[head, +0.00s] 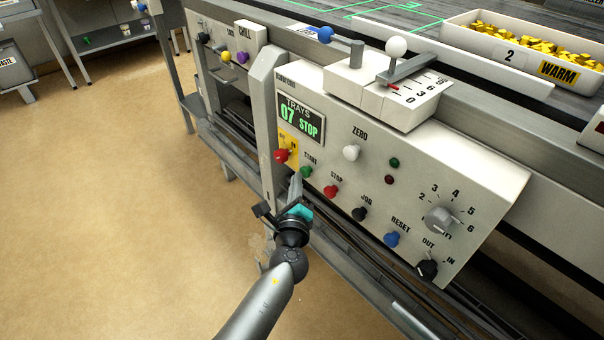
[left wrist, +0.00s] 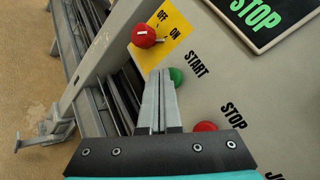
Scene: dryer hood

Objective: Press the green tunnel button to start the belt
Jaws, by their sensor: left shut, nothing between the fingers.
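The green button (head: 306,172) labelled START is on the sloping white control panel (head: 455,285). It also shows in the left wrist view (left wrist: 177,77), its left part hidden by my fingers. My left gripper (head: 296,177) is shut and empty, with its fingertips at the left side of the green button. In the left wrist view its fingertips (left wrist: 160,74) overlap the button's edge; I cannot tell whether they touch it. The panel's display (head: 301,119) reads TRAYS 07 STOP. My right gripper is not in view.
A red OFF/ON switch (head: 281,155) on a yellow plate is just above left of the green button. The red STOP button (head: 330,191) is to its right, then a black JOG knob (head: 360,213) and a blue RESET button (head: 391,239). Open floor lies left.

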